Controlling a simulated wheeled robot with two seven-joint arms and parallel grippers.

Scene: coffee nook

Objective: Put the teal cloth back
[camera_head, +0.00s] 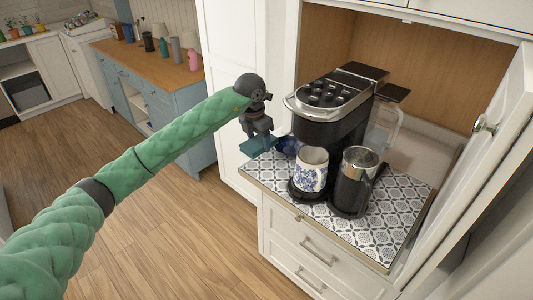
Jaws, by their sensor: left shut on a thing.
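The teal cloth (258,145) is at the left edge of the patterned counter (404,213), left of the coffee machine. My left gripper (261,134) points down and is shut on the cloth. Part of the cloth is hidden under the gripper. I cannot tell whether the cloth touches the counter. My right gripper is not in view.
A black coffee machine (327,130) stands on the counter. A blue-and-white mug (311,170) and a dark glass press (352,182) stand in front of it. A dark blue item (288,145) is close right of the cloth. An open cabinet door (487,150) is at right.

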